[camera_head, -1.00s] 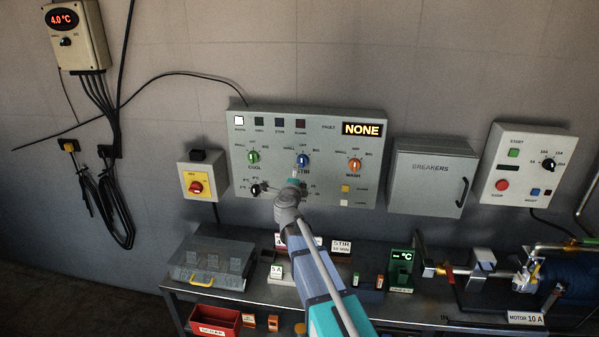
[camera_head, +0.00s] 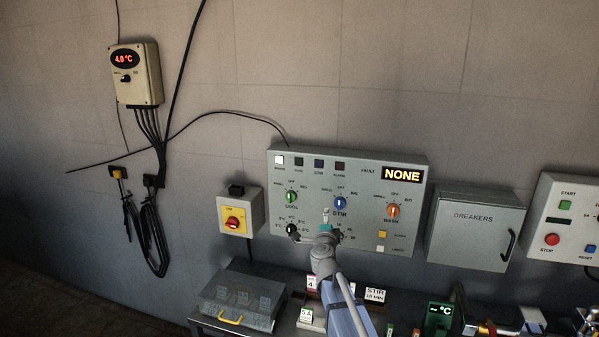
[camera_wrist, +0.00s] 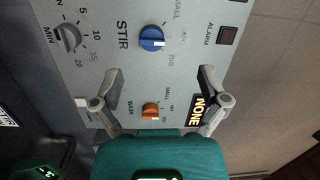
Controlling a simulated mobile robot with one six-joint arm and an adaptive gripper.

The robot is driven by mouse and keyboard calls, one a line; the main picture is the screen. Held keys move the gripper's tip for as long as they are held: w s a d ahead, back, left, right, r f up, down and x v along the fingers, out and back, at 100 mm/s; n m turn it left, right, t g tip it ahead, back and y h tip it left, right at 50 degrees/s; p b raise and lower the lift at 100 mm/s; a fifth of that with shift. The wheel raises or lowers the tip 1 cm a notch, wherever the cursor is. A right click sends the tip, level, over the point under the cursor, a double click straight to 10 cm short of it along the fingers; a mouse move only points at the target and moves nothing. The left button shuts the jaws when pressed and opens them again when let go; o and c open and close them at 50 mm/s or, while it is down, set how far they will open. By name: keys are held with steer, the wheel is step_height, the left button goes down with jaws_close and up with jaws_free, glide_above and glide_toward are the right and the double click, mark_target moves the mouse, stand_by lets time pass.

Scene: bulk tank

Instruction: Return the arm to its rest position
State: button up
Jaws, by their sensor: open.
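My arm (camera_head: 345,305) reaches up from the bottom of the head view toward the grey control panel (camera_head: 350,166). Its end is in front of the panel's lower middle, below the blue STIR knob (camera_head: 339,203), and the fingers are hard to make out there. In the wrist view my gripper (camera_wrist: 158,75) has its two fingers spread wide with nothing between them. The orange WASH knob (camera_wrist: 151,111) shows between the fingers, and the blue STIR knob (camera_wrist: 152,39) lies beyond the fingertips. Whether the fingers touch the panel cannot be told.
A red and yellow switch box (camera_head: 240,212) is left of the panel, the BREAKERS box (camera_head: 472,230) right of it. A bench below carries a clear case (camera_head: 236,300), small labels and a green display (camera_head: 438,318). A temperature controller (camera_head: 137,74) hangs upper left.

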steer(key=s+a+f+n+g+y, duration=0.3)
steer(key=s+f+n+g+y, duration=0.15)
steer(key=s+n, duration=0.3)
steer(key=s+a+f+n+g+y, duration=0.35)
steer(key=s+f+n+y, duration=0.2)
steer(key=n, duration=0.25)
steer(key=s+d+f+n+g+h, duration=0.1)
steer(key=s+d+f+g+h, duration=0.1)
steer(key=s, duration=0.4)
steer(key=s+d+f+n+g+h, duration=0.1)
steer(key=s+d+f+g+h, duration=0.1)
steer(key=s+d+f+g, duration=0.2)
steer(key=s+d+f+n+g+h, duration=0.1)
steer(key=s+d+f+g+h, duration=0.2)
steer(key=s+d, duration=0.3)
steer(key=s+g, duration=0.1)
steer(key=s, duration=0.3)
steer(key=shift+d, duration=0.25)
steer(key=shift+f, duration=0.1)
